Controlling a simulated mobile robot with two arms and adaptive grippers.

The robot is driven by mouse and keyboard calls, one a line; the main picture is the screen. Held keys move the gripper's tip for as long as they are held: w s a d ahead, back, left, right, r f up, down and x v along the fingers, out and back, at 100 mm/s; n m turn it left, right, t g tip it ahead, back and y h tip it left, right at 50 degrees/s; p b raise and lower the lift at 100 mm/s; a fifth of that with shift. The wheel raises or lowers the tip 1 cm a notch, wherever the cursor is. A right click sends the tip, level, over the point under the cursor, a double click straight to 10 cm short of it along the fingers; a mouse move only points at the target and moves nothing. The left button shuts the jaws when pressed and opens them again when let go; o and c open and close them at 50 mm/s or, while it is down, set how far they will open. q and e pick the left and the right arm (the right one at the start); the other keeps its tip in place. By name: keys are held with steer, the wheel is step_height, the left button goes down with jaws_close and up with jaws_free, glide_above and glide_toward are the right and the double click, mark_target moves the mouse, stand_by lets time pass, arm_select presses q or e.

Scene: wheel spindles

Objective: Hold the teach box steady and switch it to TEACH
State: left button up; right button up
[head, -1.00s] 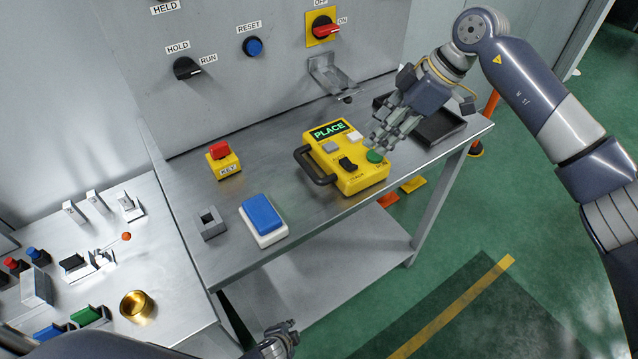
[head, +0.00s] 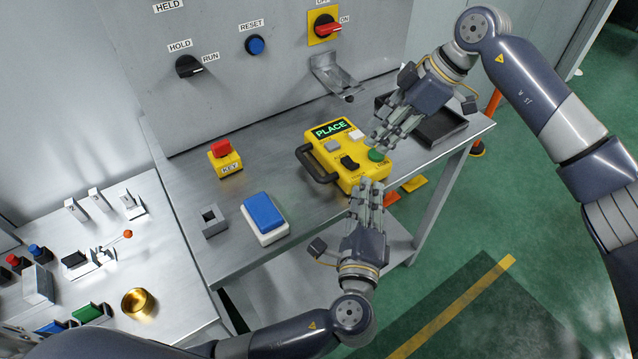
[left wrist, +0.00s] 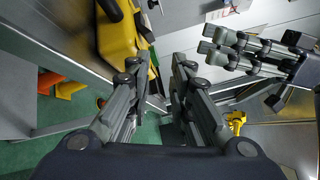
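The yellow teach box (head: 345,183) lies on the grey bench, its display reading PLACE. It has a black handle (head: 312,165) on its left side, a black selector switch (head: 349,162), a green button (head: 376,155) and paler buttons. I cannot read the labels by the switch. My left gripper (head: 371,185) is open and empty at the box's front right edge. In the left wrist view its fingers (left wrist: 155,68) are apart, with the box (left wrist: 118,40) at upper left. My right gripper (head: 376,142) looks open, above the box's right side near the green button; contact is unclear.
A blue-topped white block (head: 263,214), a small grey socket block (head: 211,221) and a yellow KEY box with a red top (head: 224,160) stand left of the teach box. A black tray (head: 437,128) lies behind my right gripper. A metal bracket (head: 332,75) juts from the panel.

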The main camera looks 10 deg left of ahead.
arm_select(q)
steer(key=a+y, duration=0.1)
steer(key=a+r+g+y, duration=0.1)
steer(key=w+a+r+y, duration=0.1)
steer(key=shift+a+r, duration=0.1)
steer(key=shift+a, duration=0.25)
steer(key=g+y, duration=0.3)
steer(key=g, duration=0.1)
glide_toward(306, 163)
steer(key=shift+w+d+r+m, duration=0.25)
steer(key=shift+d+r+m, duration=0.05)
steer(key=shift+d+r, duration=0.3)
steer(key=shift+s+a+f+g, duration=0.15)
steer(key=shift+a+f+g, duration=0.05)
steer(key=shift+a+g, duration=0.2)
steer(key=shift+w+a+f, duration=0.15)
steer(key=shift+w, duration=0.05)
steer(key=x, duration=1)
steer(key=shift+w+a, duration=0.1)
steer(key=shift+a, duration=0.1)
